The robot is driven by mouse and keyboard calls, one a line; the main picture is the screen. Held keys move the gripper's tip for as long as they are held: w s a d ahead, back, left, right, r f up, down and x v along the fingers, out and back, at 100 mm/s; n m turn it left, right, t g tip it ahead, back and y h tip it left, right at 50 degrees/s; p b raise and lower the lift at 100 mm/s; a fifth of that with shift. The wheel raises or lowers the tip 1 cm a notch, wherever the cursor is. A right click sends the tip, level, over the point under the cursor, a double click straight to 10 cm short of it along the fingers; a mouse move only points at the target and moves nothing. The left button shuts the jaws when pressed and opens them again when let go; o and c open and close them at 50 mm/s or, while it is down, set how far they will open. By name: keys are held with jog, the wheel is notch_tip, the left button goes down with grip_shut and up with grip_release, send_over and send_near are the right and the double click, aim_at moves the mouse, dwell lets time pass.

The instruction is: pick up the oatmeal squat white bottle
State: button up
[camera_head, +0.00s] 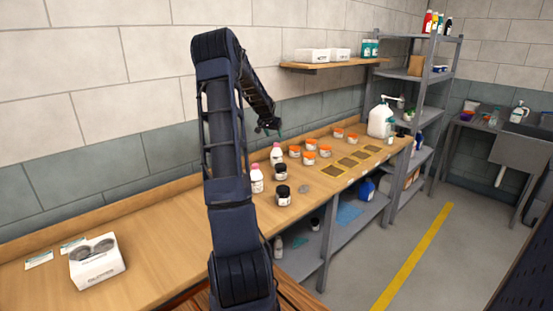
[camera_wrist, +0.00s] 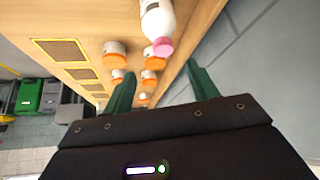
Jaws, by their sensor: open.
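Two white bottles with pink caps stand on the wooden bench in the head view, a rear one (camera_head: 276,155) and a front one (camera_head: 257,181). Their labels are too small to read, so I cannot tell which is the oatmeal one. My gripper (camera_head: 268,128) is above the bench near the wall, above the rear bottle in the picture. In the wrist view my gripper (camera_wrist: 160,68) has its two green fingers spread, with nothing held between them. One white bottle with a pink cap (camera_wrist: 158,20) shows at the top of that view, beyond the fingertips.
Several orange-lidded jars (camera_head: 309,158) stand right of the bottles. Two black-lidded jars (camera_head: 283,195) are in front. Dark square mats (camera_head: 347,162) and a large pump jug (camera_head: 380,121) are farther right. A glove box (camera_head: 97,262) lies left. A wall shelf (camera_head: 335,62) hangs above.

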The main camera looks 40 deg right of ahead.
aim_at(276, 144)
jog(key=x, duration=0.5)
jog(key=shift+a, duration=0.1)
jog(key=shift+w+x, duration=0.15)
jog(key=shift+x, duration=1.1)
jog(key=shift+w+x, duration=0.15)
jog(key=shift+x, duration=1.15)
jog(key=shift+a, duration=0.25)
grip_shut()
